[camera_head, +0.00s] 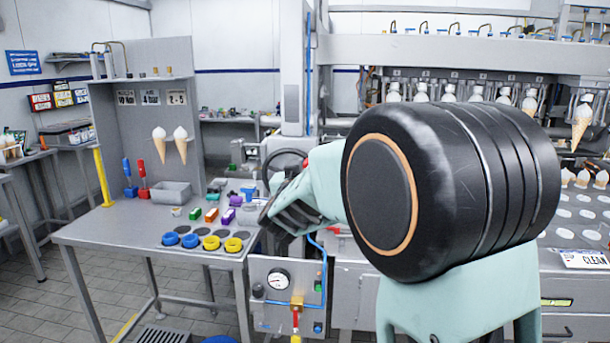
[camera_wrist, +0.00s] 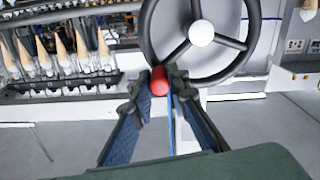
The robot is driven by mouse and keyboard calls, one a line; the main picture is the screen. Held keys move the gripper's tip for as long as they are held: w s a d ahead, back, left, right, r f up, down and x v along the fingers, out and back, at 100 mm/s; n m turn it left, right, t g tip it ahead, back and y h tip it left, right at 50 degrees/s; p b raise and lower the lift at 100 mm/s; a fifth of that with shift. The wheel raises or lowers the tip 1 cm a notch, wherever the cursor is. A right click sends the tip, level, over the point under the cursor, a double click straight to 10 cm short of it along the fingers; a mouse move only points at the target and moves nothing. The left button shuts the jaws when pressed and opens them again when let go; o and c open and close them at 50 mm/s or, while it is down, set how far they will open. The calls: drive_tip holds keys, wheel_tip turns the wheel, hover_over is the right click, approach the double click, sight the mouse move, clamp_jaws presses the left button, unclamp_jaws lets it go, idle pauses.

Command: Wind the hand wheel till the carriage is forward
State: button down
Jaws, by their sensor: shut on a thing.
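The hand wheel (camera_wrist: 233,62) is a black ring with spokes and a white hub (camera_wrist: 201,33), at the top middle of the wrist view. It also shows in the head view (camera_head: 284,154), partly hidden by my arm. A red handle knob (camera_wrist: 159,80) sits at the wheel's lower left rim in the wrist view. My gripper (camera_wrist: 160,88) is shut on the red knob, with one finger on each side of it. In the head view my gripper (camera_head: 277,207) is partly hidden by my arm. I cannot clearly make out the carriage.
A machine with rows of cones (camera_head: 500,92) stands at the right, behind my arm. A grey table (camera_head: 140,228) at the left holds coloured rings, blocks and a grey bin (camera_head: 172,192). A panel with a pressure gauge (camera_head: 278,279) is below the wheel.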

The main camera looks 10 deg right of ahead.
wheel_tip(320, 180, down, 9)
drive_tip(key=m+b, duration=1.4)
drive_tip(key=b, duration=0.2)
drive_tip(key=w+a+f+m+b, duration=0.1)
drive_tip(key=a+f+m+b, duration=0.2)
drive_tip(key=a+m+b, duration=0.2)
drive_tip(key=shift+w+m+b, duration=0.3)
drive_tip(key=shift+m+b, duration=1.45)
drive_tip(key=shift+m, duration=1.45)
drive_tip(key=shift+a, duration=0.2)
drive_tip(key=c, duration=1.8)
unclamp_jaws()
drive_tip(key=shift+w, duration=0.1)
drive_tip(key=shift+c, duration=0.2)
drive_tip(key=shift+r, duration=0.1)
drive_tip(key=shift+d, duration=0.1)
